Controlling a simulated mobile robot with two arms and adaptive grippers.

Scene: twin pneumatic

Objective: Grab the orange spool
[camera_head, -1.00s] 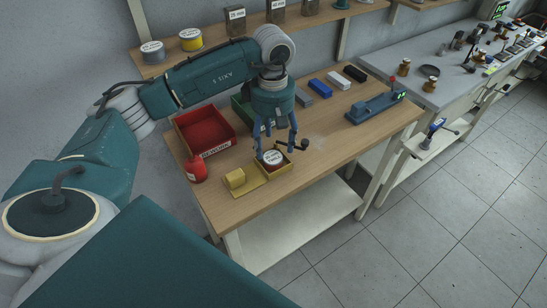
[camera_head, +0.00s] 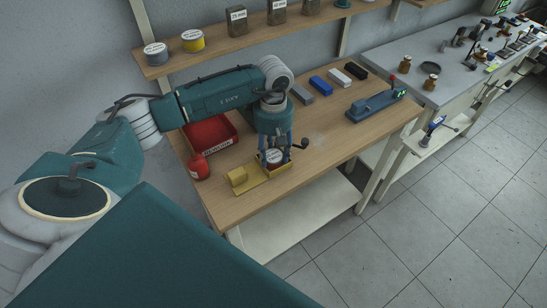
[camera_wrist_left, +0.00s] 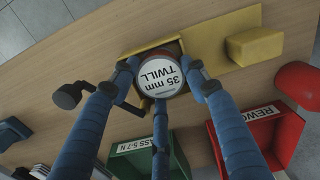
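The spool (camera_head: 273,156) has a white top label reading "35 mm TWILL" and a reddish-orange side. It sits in the yellow holder (camera_head: 250,187) near the front of the wooden bench. It also shows in the left wrist view (camera_wrist_left: 160,77), upright among my three blue fingers. My left gripper (camera_head: 275,150) points down over the holder with its fingers around the spool, still spread about as wide as before. Whether any finger touches the spool is hard to tell. My right gripper is not in view.
A dark crank handle (camera_head: 304,143) sticks out beside the spool. A red bin (camera_head: 225,128) and a red bottle (camera_head: 198,167) stand to the left. A green bin (camera_wrist_left: 133,163) is near the fingers. A teal device (camera_head: 375,104) and several small blocks are farther right.

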